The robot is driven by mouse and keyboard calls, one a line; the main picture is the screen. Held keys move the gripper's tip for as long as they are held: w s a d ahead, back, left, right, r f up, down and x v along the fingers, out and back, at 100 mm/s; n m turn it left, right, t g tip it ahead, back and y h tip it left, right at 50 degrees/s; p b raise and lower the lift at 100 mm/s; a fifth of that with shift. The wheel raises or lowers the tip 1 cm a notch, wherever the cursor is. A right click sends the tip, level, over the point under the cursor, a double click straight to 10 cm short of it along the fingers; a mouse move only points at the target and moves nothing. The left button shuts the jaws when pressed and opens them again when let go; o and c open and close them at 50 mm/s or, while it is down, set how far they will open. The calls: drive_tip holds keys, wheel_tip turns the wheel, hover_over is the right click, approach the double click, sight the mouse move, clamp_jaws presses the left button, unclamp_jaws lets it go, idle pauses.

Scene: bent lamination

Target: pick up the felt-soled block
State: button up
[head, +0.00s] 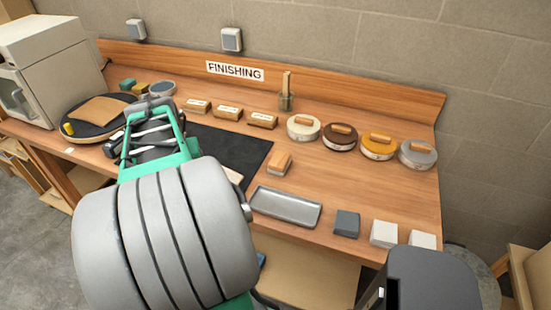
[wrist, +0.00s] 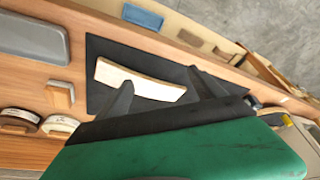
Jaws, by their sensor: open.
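A small wooden block (head: 279,164) with a paler side lies on the bench, just right of the black mat; I take it for the felt-soled block, though its underside is hidden. It also shows at the left in the wrist view (wrist: 60,96), outside my fingers. My gripper (wrist: 162,88) is open over the black mat (wrist: 98,58), its fingers spread either side of a pale curved wooden piece (wrist: 140,80). In the head view my arm covers most of that piece and the fingers.
A grey tray (head: 287,207) lies in front of the block. Several round tins (head: 340,137) with wooden-handled tops stand behind and right. A dark grey block (head: 346,224) and white blocks (head: 384,233) line the front edge. Bare bench lies right of the block.

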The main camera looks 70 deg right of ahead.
sight(280, 158)
drive_tip(key=s+d+m, duration=0.1)
drive_tip(key=s+d, duration=0.1)
drive_tip(key=d, duration=0.1)
drive_tip(key=s+d+m, duration=0.1)
drive_tip(key=s+d, duration=0.1)
drive_tip(key=s+d+m+g, duration=0.1)
drive_tip(key=s+d, duration=0.2)
drive_tip(key=shift+s+d+h, duration=0.1)
drive_tip(key=shift+d+h, duration=0.2)
drive_tip(key=shift+d, duration=0.05)
drive_tip(key=s+d+m, duration=0.1)
drive_tip(key=s+d, duration=0.2)
drive_tip(key=s, duration=0.1)
drive_tip(key=s+d+m+g, duration=0.1)
drive_tip(key=s+d, duration=0.1)
drive_tip(key=s, duration=0.2)
drive_tip(key=s+d+f+m+p, duration=0.1)
drive_tip(key=s+d+m, duration=0.1)
drive_tip(key=s+d, duration=0.1)
drive_tip(key=shift+s+d+f, duration=0.1)
drive_tip(key=shift+s+d, duration=0.2)
drive_tip(key=shift+s, duration=0.55)
drive_tip(key=x, duration=0.2)
drive_tip(key=p+x, duration=0.1)
drive_tip(key=x, duration=0.2)
drive_tip(key=s+p+x, duration=0.1)
drive_tip(key=x, duration=0.1)
drive_tip(key=shift+d+f, duration=0.3)
drive_tip(key=shift+h, duration=0.3)
drive_tip(key=c, duration=1.5)
